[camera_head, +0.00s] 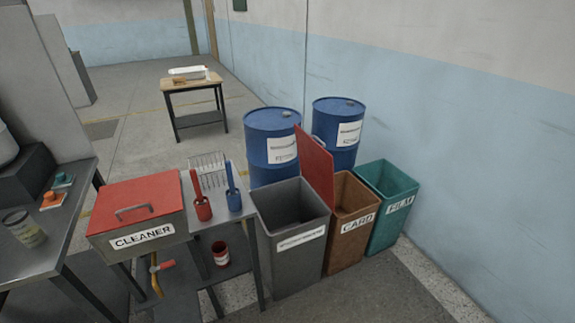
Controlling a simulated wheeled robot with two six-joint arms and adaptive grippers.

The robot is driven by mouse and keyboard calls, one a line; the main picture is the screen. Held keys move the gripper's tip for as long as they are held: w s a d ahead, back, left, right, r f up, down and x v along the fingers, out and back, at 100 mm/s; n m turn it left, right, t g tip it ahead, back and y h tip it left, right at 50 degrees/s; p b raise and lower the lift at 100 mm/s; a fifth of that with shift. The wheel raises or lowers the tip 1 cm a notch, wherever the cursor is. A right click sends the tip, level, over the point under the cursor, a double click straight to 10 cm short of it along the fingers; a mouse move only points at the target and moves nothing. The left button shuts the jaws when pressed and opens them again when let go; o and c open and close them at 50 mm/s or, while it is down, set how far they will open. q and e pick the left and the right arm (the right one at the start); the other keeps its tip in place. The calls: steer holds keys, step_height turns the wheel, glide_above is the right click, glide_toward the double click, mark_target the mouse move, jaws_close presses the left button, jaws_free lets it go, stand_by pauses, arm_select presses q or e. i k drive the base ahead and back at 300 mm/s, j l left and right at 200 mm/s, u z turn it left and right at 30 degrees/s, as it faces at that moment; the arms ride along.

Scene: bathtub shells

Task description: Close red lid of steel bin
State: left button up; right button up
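The grey steel bin (300,256) stands on the floor right of centre, with a white label on its front. Its red lid (314,168) is open and stands up steeply from the bin's right rear side, leaning a little back. The bin's opening (290,205) is uncovered and its inside looks empty as far as I can see. Neither of my grippers shows in the head view.
A brown CARD bin (349,240) and a green FILM bin (391,222) stand close on the right. Blue drums (271,135) stand behind. A red-topped CLEANER box (139,215) and a small grey table with brushes (222,222) are left. Floor in front is clear.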

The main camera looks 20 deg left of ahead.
mark_target(316, 164)
steer(key=i+l+u, duration=0.15)
steer(key=i+u, duration=0.25)
steer(key=i+l+u, duration=0.2)
steer(key=u, duration=0.2)
steer(key=i+l+u, duration=0.25)
steer(key=l+u, duration=0.15)
steer(key=i+l, duration=0.2)
steer(key=l, duration=0.2)
steer(key=i+l+u, duration=0.1)
steer(key=l, duration=0.25)
steer(key=i+l, duration=0.3)
steer(key=i+l+u, duration=0.1)
steer(key=l, duration=0.4)
steer(key=i, duration=0.1)
